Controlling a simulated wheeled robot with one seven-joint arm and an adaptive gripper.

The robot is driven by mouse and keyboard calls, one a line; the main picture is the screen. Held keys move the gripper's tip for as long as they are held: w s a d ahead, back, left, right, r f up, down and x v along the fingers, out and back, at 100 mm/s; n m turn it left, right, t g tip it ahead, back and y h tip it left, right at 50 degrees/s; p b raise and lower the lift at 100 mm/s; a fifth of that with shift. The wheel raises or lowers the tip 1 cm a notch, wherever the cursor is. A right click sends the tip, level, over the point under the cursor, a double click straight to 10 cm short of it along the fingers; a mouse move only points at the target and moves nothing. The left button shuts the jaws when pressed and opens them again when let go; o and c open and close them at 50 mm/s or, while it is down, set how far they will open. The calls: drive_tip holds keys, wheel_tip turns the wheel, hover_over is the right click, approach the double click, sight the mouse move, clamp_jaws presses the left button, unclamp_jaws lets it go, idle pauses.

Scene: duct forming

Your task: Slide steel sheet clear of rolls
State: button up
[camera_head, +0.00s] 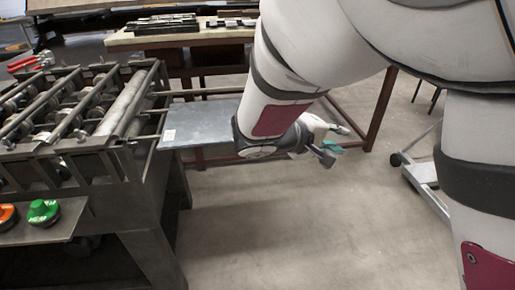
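The flat grey steel sheet (200,124) lies level at the right end of the roll forming machine. A small white label sits near its left front corner. Its left edge is close to the machine's end frame, and I cannot tell whether any of it is still between the rolls (122,105). Its right part is hidden behind my arm. My gripper (336,146) is to the right of the visible sheet, with its fingers pointing right, away from the machine. The fingers look spread apart, with nothing seen between them.
A green button (43,211) and an orange button (7,214) are on the machine's front panel. Red-handled pliers (30,63) lie at its back left. A bench (190,38) with metal bars stands behind. A brown frame (381,108) stands behind my gripper. The floor in front is clear.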

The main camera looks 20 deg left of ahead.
drive_tip(key=s+a+f+n+t+y+b, duration=0.1)
drive_tip(key=s+a+f+n+t+y, duration=0.1)
drive_tip(key=a, duration=0.8)
drive_tip(key=s+a+f+n+t+y, duration=0.3)
drive_tip(key=s+a+f+n+y, duration=0.1)
drive_tip(key=a, duration=0.7)
drive_tip(key=s+a+f+n+t+y+b, duration=0.1)
drive_tip(key=s+a+f+n+t+y, duration=0.1)
drive_tip(key=a+f, duration=0.4)
drive_tip(key=s+a+n+y, duration=0.1)
drive_tip(key=a+n+y, duration=0.1)
drive_tip(key=a, duration=0.3)
drive_tip(key=shift+s+f+y+b, duration=0.3)
drive_tip(key=shift+y+b, duration=0.05)
drive_tip(key=shift+y, duration=0.05)
drive_tip(key=shift+w, duration=0.1)
